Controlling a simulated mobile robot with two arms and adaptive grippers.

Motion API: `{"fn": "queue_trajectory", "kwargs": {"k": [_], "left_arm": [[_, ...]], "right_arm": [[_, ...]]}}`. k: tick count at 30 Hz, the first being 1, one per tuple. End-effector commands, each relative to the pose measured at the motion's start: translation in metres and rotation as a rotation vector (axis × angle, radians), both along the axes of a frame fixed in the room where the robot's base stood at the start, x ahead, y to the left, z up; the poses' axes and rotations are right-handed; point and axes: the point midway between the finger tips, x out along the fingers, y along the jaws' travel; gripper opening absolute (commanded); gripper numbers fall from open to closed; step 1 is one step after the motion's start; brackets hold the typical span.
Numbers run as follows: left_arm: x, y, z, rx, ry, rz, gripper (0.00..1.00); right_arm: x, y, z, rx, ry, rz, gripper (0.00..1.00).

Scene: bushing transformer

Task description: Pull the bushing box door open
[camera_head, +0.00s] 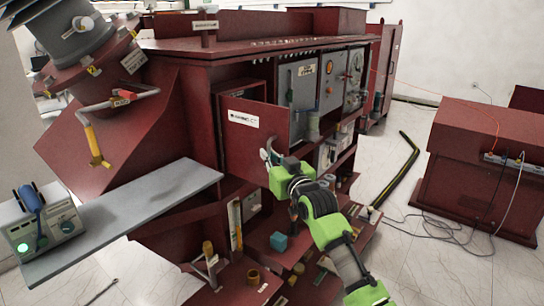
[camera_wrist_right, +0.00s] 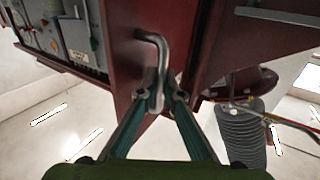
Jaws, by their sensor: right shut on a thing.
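The bushing box door (camera_head: 252,140) is a dark red panel with a white label, on the front of the red cabinet. My right gripper (camera_head: 271,155) is at the door's lower right part, shut on the handle. In the right wrist view, the bent metal handle (camera_wrist_right: 157,58) runs down between the two teal fingers of my right gripper (camera_wrist_right: 164,97). The door (camera_wrist_right: 133,42) shows behind the handle there. My left gripper is not in view.
A grey shelf (camera_head: 130,220) juts out at the left, with a small device (camera_head: 45,225) at its end. A lower ledge (camera_head: 285,262) with small parts lies below the door. A red bench (camera_head: 475,160) stands at the right, with cables on the floor (camera_head: 420,270).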

Motion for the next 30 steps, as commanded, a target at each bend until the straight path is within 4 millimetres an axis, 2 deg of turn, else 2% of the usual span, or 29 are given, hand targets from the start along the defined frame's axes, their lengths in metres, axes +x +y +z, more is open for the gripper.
{"fn": "queue_trajectory", "kwargs": {"k": [8,9,22,30], "left_arm": [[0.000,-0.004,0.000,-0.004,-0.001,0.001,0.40],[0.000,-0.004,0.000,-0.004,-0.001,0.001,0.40],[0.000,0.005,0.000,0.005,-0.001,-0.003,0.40],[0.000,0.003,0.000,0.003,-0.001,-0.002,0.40]], "right_arm": [[0.000,0.000,0.000,-0.003,-0.001,0.000,0.00],[0.000,0.000,0.000,-0.003,-0.001,0.000,0.14],[-0.003,-0.001,0.000,-0.001,0.000,0.000,0.14],[-0.028,-0.015,-0.001,0.000,0.000,0.000,0.14]]}}
